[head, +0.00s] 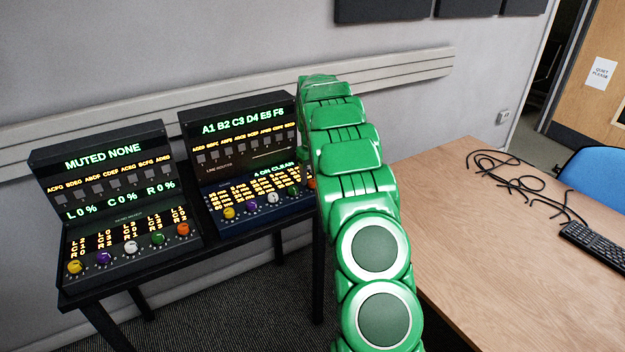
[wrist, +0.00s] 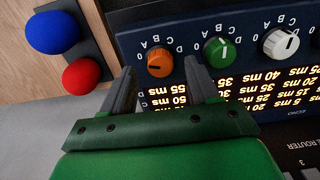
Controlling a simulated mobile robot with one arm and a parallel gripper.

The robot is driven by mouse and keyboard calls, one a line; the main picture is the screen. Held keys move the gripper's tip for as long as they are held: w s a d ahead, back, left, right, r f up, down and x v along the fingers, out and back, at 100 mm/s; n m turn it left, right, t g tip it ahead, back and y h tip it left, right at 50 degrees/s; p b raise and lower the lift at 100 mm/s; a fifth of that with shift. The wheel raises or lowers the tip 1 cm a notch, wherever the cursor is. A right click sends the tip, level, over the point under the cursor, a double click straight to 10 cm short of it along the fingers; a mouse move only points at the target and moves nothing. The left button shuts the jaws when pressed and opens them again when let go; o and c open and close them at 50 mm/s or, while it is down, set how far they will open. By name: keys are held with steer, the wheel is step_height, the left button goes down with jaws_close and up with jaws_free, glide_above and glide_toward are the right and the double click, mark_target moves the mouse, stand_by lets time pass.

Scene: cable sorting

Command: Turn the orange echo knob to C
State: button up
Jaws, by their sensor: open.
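The orange echo knob (wrist: 159,63) is on the dark blue panel in the wrist view, with small letters along its upper side. I cannot tell which letter its mark points to. My gripper (wrist: 160,72) is open, with one finger to each side of the knob in the picture. I cannot tell whether the fingertips reach around it or touch it. In the head view the orange knob (head: 312,183) peeks out at the right end of the right-hand console (head: 237,222), beside my green arm. My gripper is hidden there.
A green knob (wrist: 219,52) sits right beside my right finger, with a white knob (wrist: 281,43) beyond. A blue ball (wrist: 52,33) and a red ball (wrist: 82,76) stand to the left. The left console (head: 125,215) has its own orange knob. Loose cables (head: 520,170) lie on the wooden table.

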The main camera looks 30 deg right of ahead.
steer(key=shift+f, duration=1)
steer(key=c, duration=1)
steer(key=shift+c, duration=0.2)
steer(key=shift+m, duration=0.3)
steer(key=m, duration=0.4)
steer(key=shift+m, duration=0.3)
steer(key=m, duration=1)
steer(key=shift+m, duration=0.4)
steer(key=m, duration=0.5)
steer(key=shift+m, duration=0.3)
